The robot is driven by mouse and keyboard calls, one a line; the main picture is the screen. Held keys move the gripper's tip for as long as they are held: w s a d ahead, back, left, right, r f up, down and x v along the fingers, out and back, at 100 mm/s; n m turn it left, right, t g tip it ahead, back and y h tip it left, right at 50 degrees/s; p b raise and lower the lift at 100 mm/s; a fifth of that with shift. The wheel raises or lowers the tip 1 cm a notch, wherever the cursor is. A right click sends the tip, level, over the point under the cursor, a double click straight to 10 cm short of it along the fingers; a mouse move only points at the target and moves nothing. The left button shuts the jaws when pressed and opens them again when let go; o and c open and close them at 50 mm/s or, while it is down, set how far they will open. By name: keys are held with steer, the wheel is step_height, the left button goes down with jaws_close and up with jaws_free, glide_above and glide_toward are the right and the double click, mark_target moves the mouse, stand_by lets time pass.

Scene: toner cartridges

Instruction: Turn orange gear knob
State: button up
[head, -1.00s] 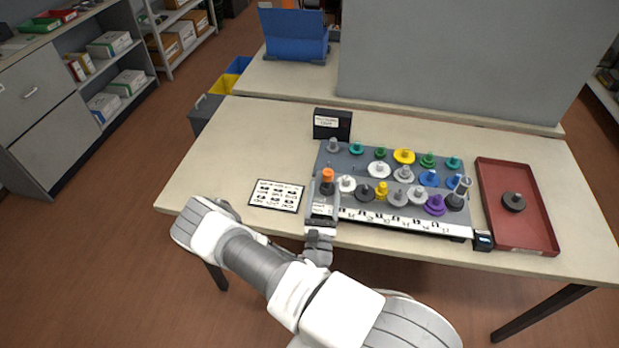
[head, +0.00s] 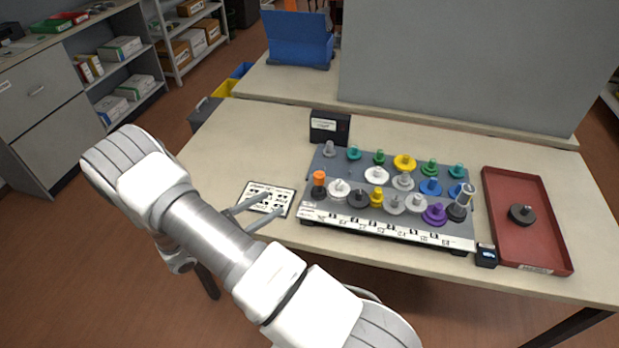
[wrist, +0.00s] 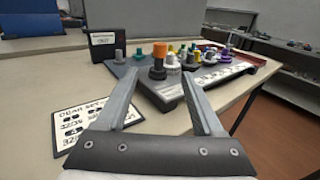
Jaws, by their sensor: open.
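The orange gear knob (head: 319,178) stands upright on a dark round base at the front left corner of the grey gear board (head: 330,208). In the wrist view the orange knob (wrist: 160,50) shows beyond and between my fingers, apart from them. My gripper (head: 258,207) is open and empty, over the printed card to the left of the board. In the wrist view both fingers of my gripper (wrist: 162,103) are spread, with nothing between the tips but the board and table further off.
A black labelled box (head: 330,127) stands behind the board. A red tray (head: 528,255) holds a dark gear (head: 522,213). The printed card (head: 283,207) lies left.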

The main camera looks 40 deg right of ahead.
mark_target(315, 178)
steer(key=d, duration=0.5)
steer(key=d+p, duration=0.1)
steer(key=d, duration=0.5)
steer(key=w+d+p, duration=0.1)
steer(key=d, duration=0.5)
steer(key=shift+d, duration=0.15)
jaws_close()
